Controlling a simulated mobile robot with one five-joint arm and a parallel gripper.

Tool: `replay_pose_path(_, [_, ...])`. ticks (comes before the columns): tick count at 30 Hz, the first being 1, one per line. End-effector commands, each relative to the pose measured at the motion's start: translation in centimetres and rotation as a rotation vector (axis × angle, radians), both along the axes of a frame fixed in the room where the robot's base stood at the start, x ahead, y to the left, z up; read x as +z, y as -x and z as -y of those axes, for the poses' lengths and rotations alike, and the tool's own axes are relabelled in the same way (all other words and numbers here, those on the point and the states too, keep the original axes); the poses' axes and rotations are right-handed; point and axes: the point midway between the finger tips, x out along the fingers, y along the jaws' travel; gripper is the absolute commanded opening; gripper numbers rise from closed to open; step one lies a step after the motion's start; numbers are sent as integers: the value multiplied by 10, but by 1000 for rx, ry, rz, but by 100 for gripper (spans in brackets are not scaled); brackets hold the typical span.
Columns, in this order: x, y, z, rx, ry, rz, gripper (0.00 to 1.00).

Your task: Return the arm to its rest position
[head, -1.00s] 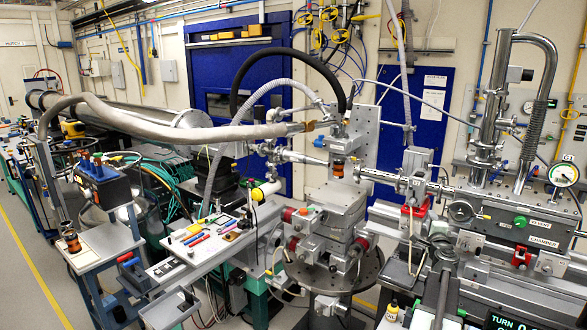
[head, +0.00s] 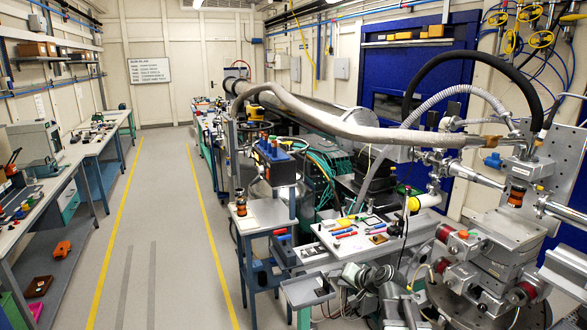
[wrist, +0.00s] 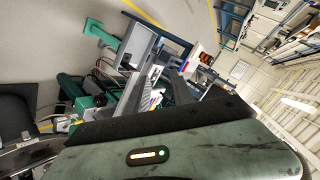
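Grey jointed links, seemingly my arm (head: 378,282), show low in the head view, in front of the cluttered instrument shelf. They look folded and stand apart from the floor. In the wrist view a worn green housing (wrist: 185,150) with a lit indicator and a dark front edge fills the bottom, likely part of my own wrist. I see nothing clearly held.
An instrument shelf (head: 325,238) with pens stands close to the arm. The sample stage (head: 500,240) stands at right, under thick hoses. A small side table (head: 262,212) is left of the shelf. The aisle floor (head: 165,215) between yellow lines is clear. A workbench (head: 40,195) runs along the left.

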Motion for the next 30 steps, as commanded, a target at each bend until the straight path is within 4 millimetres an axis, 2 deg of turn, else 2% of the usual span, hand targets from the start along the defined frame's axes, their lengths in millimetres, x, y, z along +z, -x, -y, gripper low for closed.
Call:
replay_pose_path(1, [-16,22,-33,89,69,-56,28])
replay_pose_path(3, [-43,60,-63,213,198,-164,28])
replay_pose_path(4, [-55,78,-68,261,261,-219,28])
replay_pose_path(5, [-66,97,-66,299,326,-279,28])
replay_pose_path(6, [-78,119,-53,328,404,-358,28])
replay_pose_path(9, [-94,160,-16,356,538,-525,28])
replay_pose_path(12, [-99,189,7,372,618,-651,28])
replay_pose_path(16, [-99,204,10,388,633,-722,28])
replay_pose_path(30, [-99,204,10,389,629,-721,28])
